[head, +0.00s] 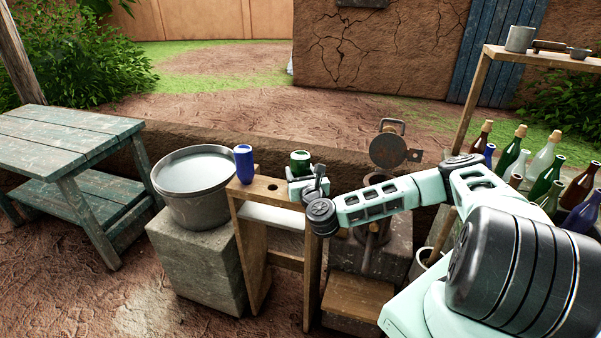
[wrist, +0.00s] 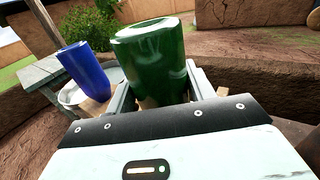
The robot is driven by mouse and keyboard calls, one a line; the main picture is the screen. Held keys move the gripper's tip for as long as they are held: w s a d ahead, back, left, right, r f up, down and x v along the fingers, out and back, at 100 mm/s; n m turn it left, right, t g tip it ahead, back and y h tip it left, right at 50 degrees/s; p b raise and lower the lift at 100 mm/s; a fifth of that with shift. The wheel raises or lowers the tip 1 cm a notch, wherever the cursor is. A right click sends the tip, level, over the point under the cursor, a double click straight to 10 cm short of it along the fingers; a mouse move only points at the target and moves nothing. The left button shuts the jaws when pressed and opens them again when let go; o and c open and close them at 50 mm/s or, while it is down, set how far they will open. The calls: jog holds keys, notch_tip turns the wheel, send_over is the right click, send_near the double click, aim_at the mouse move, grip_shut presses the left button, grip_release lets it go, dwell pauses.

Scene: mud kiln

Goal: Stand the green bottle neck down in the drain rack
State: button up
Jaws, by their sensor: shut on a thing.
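The green bottle (head: 300,160) is upside down, its flat base up, at the right end of the wooden drain rack (head: 256,262). In the wrist view the green bottle (wrist: 150,62) stands between the two grey fingers, base up and nearly upright. Its neck is hidden behind my gripper, so I cannot tell whether it sits in a hole. A blue bottle (head: 243,164) stands base up at the rack's left end. A bare hole shows between the two bottles.
A metal basin (head: 193,190) stands on a stone block (head: 200,262) left of the rack. A green-blue table (head: 65,140) is farther left. A dark iron device (head: 388,150) stands right of the rack. Several bottles (head: 541,180) stand at the far right, below a wooden shelf (head: 545,58).

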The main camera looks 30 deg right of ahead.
jog(key=shift+f+b, duration=0.35)
jog(key=shift+f, duration=0.1)
jog(key=o, duration=1.2)
jog(key=shift+c, duration=0.2)
jog(key=b+v, duration=0.3)
jog(key=v, duration=1.4)
jog(key=shift+s+b, duration=0.15)
jog(key=shift+b, duration=0.2)
jog(key=shift+a+r, duration=0.1)
